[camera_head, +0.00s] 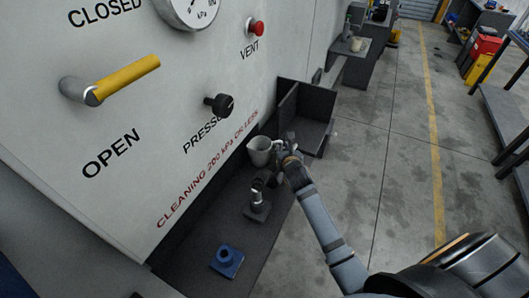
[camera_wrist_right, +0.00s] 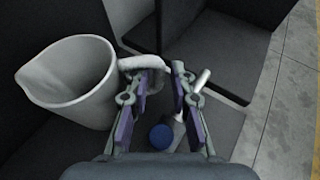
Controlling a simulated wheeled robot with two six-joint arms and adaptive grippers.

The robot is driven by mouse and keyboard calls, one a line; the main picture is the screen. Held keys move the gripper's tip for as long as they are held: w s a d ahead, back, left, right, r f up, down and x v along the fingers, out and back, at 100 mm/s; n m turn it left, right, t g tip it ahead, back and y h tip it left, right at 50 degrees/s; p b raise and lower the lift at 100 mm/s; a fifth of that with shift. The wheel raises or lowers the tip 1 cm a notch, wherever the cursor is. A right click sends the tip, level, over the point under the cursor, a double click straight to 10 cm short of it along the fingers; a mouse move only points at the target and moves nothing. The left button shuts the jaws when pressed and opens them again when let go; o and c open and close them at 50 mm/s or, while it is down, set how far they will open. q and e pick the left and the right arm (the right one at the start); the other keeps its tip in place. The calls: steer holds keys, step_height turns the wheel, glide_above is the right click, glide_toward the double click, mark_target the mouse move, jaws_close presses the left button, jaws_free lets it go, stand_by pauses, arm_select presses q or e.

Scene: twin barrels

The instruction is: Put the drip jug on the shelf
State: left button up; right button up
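The drip jug (camera_head: 260,151) is a pale grey-white cup with a side handle. It is upright beside the panel wall, above the dark ledge; I cannot tell whether it touches the ledge. My right gripper (camera_head: 287,146) is at its handle side. In the right wrist view the jug (camera_wrist_right: 68,88) is at the left, and its handle reaches toward the space between the fingertips of my right gripper (camera_wrist_right: 162,75). The fingers are apart, with a visible gap. The left finger hides part of the handle. A dark shelf (camera_head: 240,225) runs under the panel. My left gripper is out of view.
An open dark bin (camera_head: 309,112) is just beyond the jug. The panel has a yellow lever (camera_head: 130,78) and a black knob (camera_head: 219,105).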

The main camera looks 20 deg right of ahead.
steer(key=shift+x, duration=1)
steer(key=shift+s, duration=0.15)
steer(key=shift+c, duration=0.7)
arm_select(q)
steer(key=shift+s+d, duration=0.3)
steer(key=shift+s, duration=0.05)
arm_select(e)
jaws_close()
steer(key=shift+r, duration=0.6)
steer(key=r+p, duration=0.2)
steer(key=r, duration=0.1)
steer(key=shift+s+r, duration=0.2)
steer(key=shift+r, duration=0.05)
arm_select(q)
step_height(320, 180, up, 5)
steer(key=p, duration=0.3)
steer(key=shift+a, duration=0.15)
arm_select(e)
steer(key=s+r, duration=0.8)
steer(key=s, duration=0.5)
steer(key=shift+s+a+r, duration=0.25)
steer(key=shift+s+a, duration=0.05)
